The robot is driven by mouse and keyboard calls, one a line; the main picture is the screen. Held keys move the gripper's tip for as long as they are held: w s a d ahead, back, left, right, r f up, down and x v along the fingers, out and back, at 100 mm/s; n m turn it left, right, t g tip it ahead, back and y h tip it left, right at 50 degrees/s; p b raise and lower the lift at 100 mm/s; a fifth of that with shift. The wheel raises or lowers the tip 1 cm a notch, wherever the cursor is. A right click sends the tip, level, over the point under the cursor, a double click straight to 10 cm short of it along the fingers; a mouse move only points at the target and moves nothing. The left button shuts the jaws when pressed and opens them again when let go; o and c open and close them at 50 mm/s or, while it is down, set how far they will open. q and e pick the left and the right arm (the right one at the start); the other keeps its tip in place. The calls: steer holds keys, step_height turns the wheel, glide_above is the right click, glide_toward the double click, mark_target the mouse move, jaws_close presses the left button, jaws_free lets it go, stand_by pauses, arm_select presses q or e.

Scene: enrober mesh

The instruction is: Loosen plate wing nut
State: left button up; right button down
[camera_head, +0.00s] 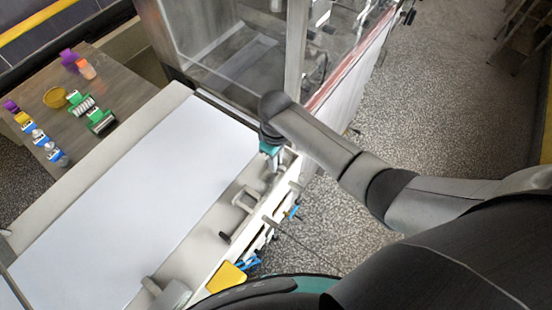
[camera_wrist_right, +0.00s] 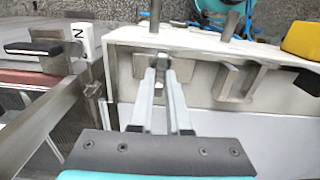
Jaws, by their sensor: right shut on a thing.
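My right gripper (camera_wrist_right: 160,82) reaches the metal plate (camera_wrist_right: 184,72) on the side wall of the white conveyor. Its two fingers are close together, shut on the wing nut (camera_wrist_right: 160,62), a small grey piece at the plate that is mostly hidden between the fingertips. In the head view, my right gripper (camera_head: 273,164) points down at the conveyor's right edge, below the clear-walled machine; the wing nut cannot be made out there. My left gripper is in neither view.
The white belt (camera_head: 130,210) is bare. A metal bracket handle (camera_wrist_right: 238,82) sits beside the plate. The machine housing (camera_head: 230,50) stands close behind. A yellow part (camera_head: 227,277) hangs at the conveyor's near side. A side table (camera_head: 115,80) holds several coloured items.

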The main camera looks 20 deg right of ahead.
steer(key=c, duration=0.9)
jaws_free()
steer(key=shift+r, duration=0.1)
steer(key=shift+r, duration=7.55)
steer(key=shift+f, duration=0.1)
